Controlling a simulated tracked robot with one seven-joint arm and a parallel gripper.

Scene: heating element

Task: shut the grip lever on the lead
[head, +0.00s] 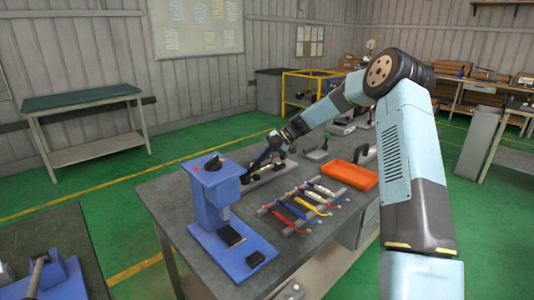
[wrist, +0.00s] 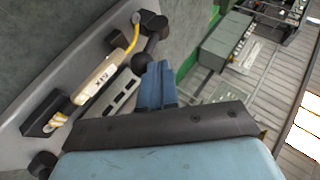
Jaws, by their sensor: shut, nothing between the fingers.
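My gripper (wrist: 157,85) is shut and empty, its blue fingers together. In the wrist view its tips are close to a black ball knob (wrist: 141,63), probably a lever's end; I cannot tell whether they touch. A cream heating element (wrist: 101,79) lies on the grey fixture (wrist: 22,118). A yellow lead (wrist: 133,38) runs from its upper end toward a black grip block (wrist: 117,40). A second black knob (wrist: 154,24) is just beyond. In the head view my gripper (head: 262,159) is over the fixture (head: 266,178), partly hiding it; the lever's exact position is unclear.
A blue press (head: 210,205) stands at the bench's left front. Another black block (wrist: 45,114) sits at the element's lower end. Bare bench (head: 160,195) shows at the left edge.

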